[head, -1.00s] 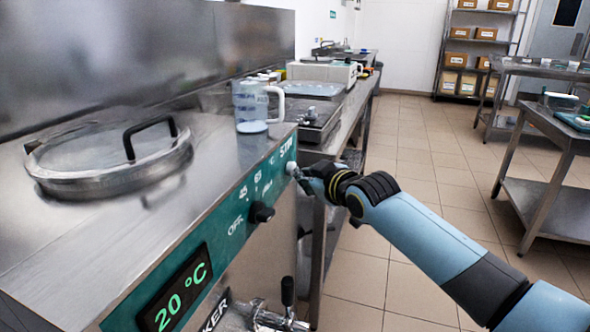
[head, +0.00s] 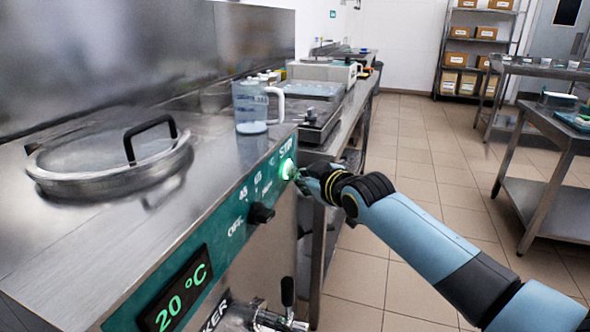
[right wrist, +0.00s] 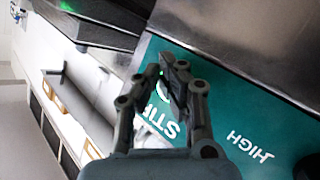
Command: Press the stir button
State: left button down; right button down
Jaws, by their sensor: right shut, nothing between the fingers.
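The stir button (head: 288,169) is on the green front panel of the steel machine, under the word STIR, and glows green. My right gripper (head: 303,178) is shut and empty, with its fingertips at the button; whether they touch it I cannot tell. In the right wrist view, the shut fingertips (right wrist: 172,64) are over the green panel (right wrist: 225,110) beside the STIR lettering. They hide most of the button, and a small green glint shows beside them. My left gripper is not in view.
A black knob (head: 261,213) and a display reading 20 °C (head: 176,298) are on the same panel. A measuring jug (head: 251,107) and a round lid (head: 108,160) are on top of the machine. Open tiled floor (head: 400,250) lies to the right.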

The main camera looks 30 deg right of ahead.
jog(key=shift+s+d+r, duration=0.1)
jog(key=shift+s+d, duration=0.05)
jog(key=shift+s, duration=0.05)
jog(key=s+d+p, duration=0.3)
jog(key=s+d, duration=0.1)
jog(key=shift+s, duration=0.3)
dwell(0.6)
